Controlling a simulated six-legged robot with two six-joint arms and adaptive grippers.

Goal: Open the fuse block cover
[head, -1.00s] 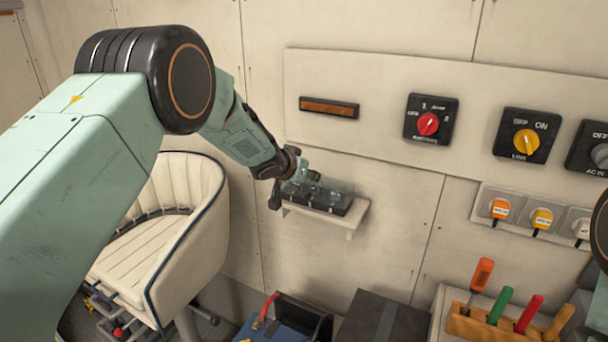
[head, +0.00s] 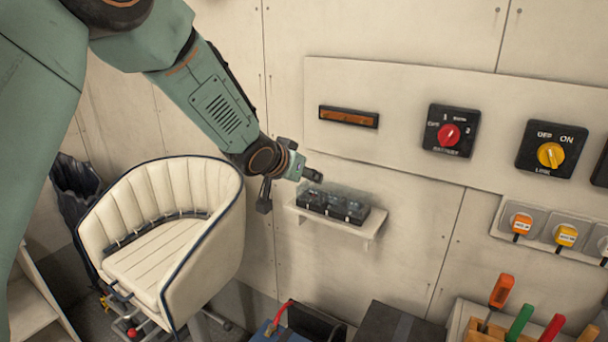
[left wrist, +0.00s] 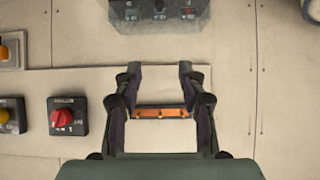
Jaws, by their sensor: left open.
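The dark fuse block (head: 333,209) sits on a small cream wall shelf (head: 300,211). Its clear cover (head: 350,189) shows as a pale see-through shape over and behind the dark modules; I cannot tell its exact tilt. In the left wrist view the fuse block (left wrist: 160,14) is at the top edge, beyond the open fingers of my left gripper (left wrist: 160,73). Nothing is between the fingers. My right gripper is not in view.
A wall panel above the shelf carries an orange-brown bar (head: 348,116), a red rotary switch (head: 449,135) and a yellow one (head: 551,155). A cream seat (head: 160,236) stands left.

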